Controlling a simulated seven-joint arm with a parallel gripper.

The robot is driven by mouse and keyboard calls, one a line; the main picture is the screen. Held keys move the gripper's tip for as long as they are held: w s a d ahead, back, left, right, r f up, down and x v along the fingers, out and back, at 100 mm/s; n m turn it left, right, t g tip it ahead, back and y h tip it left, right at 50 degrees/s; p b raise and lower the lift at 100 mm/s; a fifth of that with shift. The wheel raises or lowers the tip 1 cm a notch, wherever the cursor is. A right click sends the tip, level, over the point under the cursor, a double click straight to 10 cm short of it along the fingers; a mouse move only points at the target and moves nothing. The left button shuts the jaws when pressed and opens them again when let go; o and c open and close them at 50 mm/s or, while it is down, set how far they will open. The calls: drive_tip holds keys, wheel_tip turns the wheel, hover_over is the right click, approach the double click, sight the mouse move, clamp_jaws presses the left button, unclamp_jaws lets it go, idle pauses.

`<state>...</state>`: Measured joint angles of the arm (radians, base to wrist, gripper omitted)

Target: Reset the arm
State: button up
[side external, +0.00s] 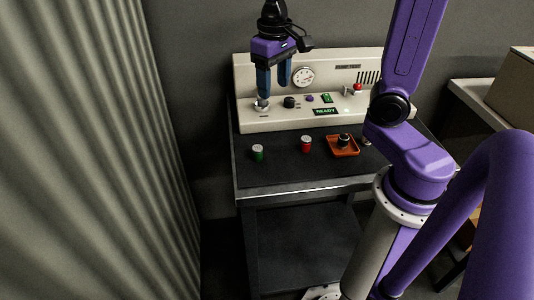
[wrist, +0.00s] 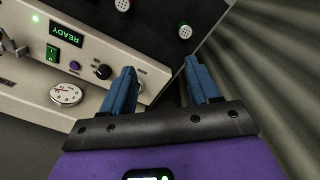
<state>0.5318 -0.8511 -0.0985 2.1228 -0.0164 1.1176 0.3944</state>
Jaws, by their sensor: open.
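My gripper (side external: 274,80) has two blue fingers and a purple body. In the side external view it hangs in front of the left part of the cream control panel (side external: 244,75), above a silver knob (side external: 261,105). In the wrist view the gripper's fingers (wrist: 160,90) are spread apart with nothing between them. The panel carries a round gauge (side external: 303,76), a black knob (side external: 290,102), a purple button (side external: 309,98), a lit green switch (side external: 326,98) and a display reading READY (side external: 325,111). I cannot tell whether a fingertip touches the silver knob.
A green cylinder (side external: 257,153), a red cylinder (side external: 306,144) and an orange tray (side external: 343,153) holding a dark knob-like part stand on the black bench top (side external: 280,172).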

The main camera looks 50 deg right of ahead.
drive_tip(key=s+a+f+n, duration=0.2)
drive_tip(key=s+n, duration=0.4)
drive_tip(key=s, duration=0.3)
drive_tip(key=s+a+f+n, duration=0.2)
drive_tip(key=s+f+n, duration=0.1)
drive_tip(key=s+n, duration=0.4)
drive_tip(key=s, duration=0.3)
drive_tip(key=shift+a+y, duration=0.25)
drive_tip(key=shift+y, duration=0.05)
